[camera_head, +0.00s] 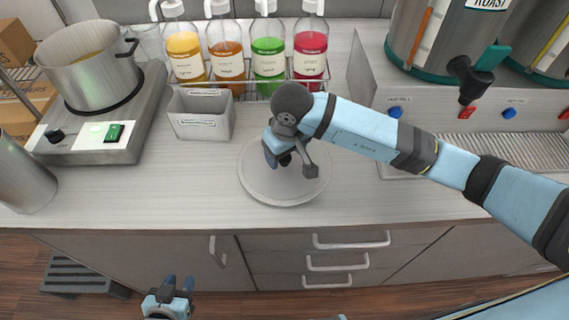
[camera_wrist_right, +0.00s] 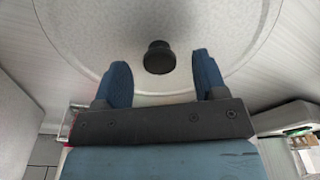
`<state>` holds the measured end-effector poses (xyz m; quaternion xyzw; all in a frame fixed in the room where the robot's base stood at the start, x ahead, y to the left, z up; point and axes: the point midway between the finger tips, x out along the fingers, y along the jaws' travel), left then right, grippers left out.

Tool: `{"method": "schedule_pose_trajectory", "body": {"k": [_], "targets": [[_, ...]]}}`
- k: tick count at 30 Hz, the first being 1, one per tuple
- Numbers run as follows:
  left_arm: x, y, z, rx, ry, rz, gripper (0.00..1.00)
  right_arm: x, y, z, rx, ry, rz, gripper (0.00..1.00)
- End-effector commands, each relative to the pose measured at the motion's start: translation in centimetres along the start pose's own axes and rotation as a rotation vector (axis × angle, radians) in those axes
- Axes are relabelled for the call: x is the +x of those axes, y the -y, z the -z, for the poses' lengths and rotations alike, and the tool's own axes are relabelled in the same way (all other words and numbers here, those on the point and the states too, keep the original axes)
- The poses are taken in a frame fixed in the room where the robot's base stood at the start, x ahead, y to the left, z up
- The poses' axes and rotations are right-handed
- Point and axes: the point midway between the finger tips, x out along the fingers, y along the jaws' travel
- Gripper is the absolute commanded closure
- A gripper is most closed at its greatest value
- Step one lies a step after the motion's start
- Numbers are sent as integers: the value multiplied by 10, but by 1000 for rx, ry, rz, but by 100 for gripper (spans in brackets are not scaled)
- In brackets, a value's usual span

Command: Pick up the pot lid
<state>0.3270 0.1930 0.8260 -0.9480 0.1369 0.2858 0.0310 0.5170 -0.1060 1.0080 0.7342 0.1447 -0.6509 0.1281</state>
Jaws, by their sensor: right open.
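The pot lid (camera_head: 283,192) is a round grey disc lying flat on the counter in the middle of the head view. Its black knob (camera_wrist_right: 159,57) shows in the right wrist view, just beyond and between the fingertips. My right gripper (camera_head: 279,150) hangs over the lid and hides part of it. In the right wrist view my right gripper (camera_wrist_right: 161,72) is open, with its two blue fingers apart on either side of the knob and nothing between them. My left gripper (camera_head: 177,286) is low in front of the counter, away from the lid, with its fingers apart and empty.
A steel pot (camera_head: 88,68) stands on a hot plate (camera_head: 100,140) at the left. A grey bin (camera_head: 202,114) and several syrup bottles (camera_head: 227,56) in a rack stand behind the lid. Large dispensers (camera_head: 440,45) are at the right. The counter's front strip (camera_head: 130,215) is clear.

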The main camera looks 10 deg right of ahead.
Motion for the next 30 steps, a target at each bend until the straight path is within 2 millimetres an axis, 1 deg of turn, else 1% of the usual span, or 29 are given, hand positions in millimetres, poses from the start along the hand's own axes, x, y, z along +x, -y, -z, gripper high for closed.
{"method": "schedule_pose_trajectory", "body": {"k": [1,3,10,11,12,14,15,18,26,30], "targets": [[2,0,-3,0,-1,0,62,8,0,0,0,1,2,35],[3,0,-4,0,-1,0,62,12,0,0,0,-1,0,35],[2,0,-3,0,-1,1,62,12,0,0,0,-1,0,35],[2,0,-3,0,-1,1,62,12,0,0,0,-1,0,39],[2,0,-3,0,-1,1,62,12,0,0,0,-1,0,48],[2,0,-3,0,-1,1,62,12,0,0,0,-1,0,62],[3,0,-3,0,-1,1,62,12,0,0,0,-1,0,71],[3,1,-3,0,-1,1,62,12,0,0,0,-1,0,94],[2,1,-2,0,-1,1,62,11,0,1,0,-2,0,94],[0,1,0,0,-1,1,62,3,-1,2,-1,-3,-1,94]]}}
